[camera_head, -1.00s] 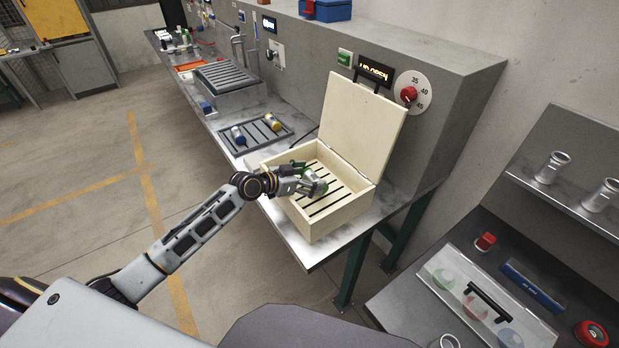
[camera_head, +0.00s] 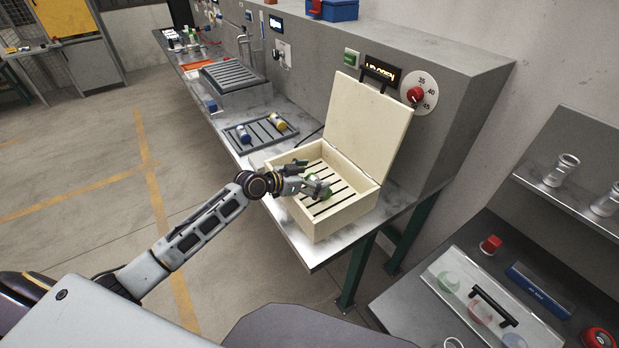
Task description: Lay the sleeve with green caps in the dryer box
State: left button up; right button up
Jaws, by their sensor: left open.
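The dryer box (camera_head: 338,221) is a pale wooden box with a slatted floor, and its lid (camera_head: 366,127) stands open at the back. The sleeve with green caps (camera_head: 325,197) is inside the box, low over the slats or on them; I cannot tell which. It is partly hidden by my left gripper (camera_head: 315,178). That gripper reaches over the box's left wall, with its fingers spread apart around the sleeve. My right gripper is not in view.
A dark slotted tray (camera_head: 259,146) behind the box holds a blue-capped sleeve (camera_head: 244,135) and a yellow-capped sleeve (camera_head: 278,122). A grey panel with a red dial (camera_head: 416,94) rises behind the lid. A clear-lidded case (camera_head: 448,269) is at lower right.

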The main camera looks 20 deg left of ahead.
pick_arm(q)
jog(key=shift+s+f, duration=0.15)
jog(key=shift+f, duration=0.2)
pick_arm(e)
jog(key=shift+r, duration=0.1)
pick_arm(q)
jog(key=shift+r+p, duration=0.6)
jog(key=v, duration=0.3)
jog(key=shift+a+r, duration=0.15)
jog(key=shift+b+v, duration=0.65)
jog(key=shift+v, duration=3.2)
jog(key=shift+s+a+r, duration=0.2)
jog(key=shift+s+r, duration=0.1)
jog(key=shift+r, duration=0.05)
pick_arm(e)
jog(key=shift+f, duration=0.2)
pick_arm(q)
jog(key=shift+c, duration=0.3)
